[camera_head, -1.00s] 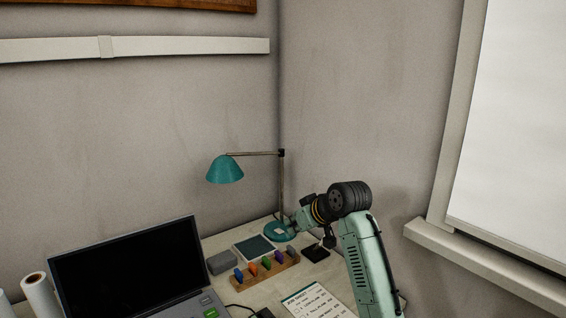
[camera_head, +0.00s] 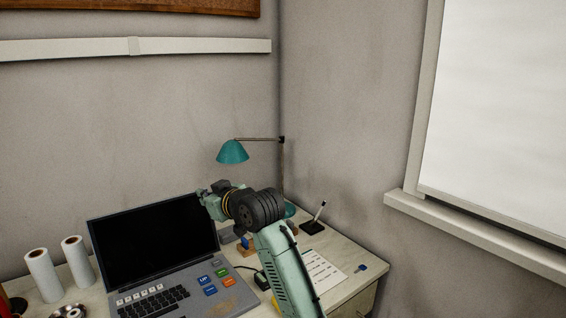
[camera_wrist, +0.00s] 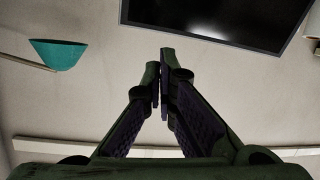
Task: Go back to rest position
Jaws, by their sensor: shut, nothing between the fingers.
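My gripper (camera_head: 205,196) is raised above the desk, in front of the right edge of the laptop screen in the head view. In the wrist view my gripper (camera_wrist: 160,75) has its two fingers together with nothing between them. My green arm rises from the lower middle of the head view and hides part of the desk and the foot of the lamp. The laptop (camera_head: 150,245) stands open on the desk with a black screen. Its dark screen also shows at the top of the wrist view (camera_wrist: 220,15).
A teal desk lamp (camera_head: 233,152) stands behind my arm. Two white rolls (camera_head: 43,275) stand at the left. A pen in a black holder (camera_head: 313,226), a printed sheet (camera_head: 322,270) and a small blue item (camera_head: 361,267) lie at the right. Open air surrounds my gripper.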

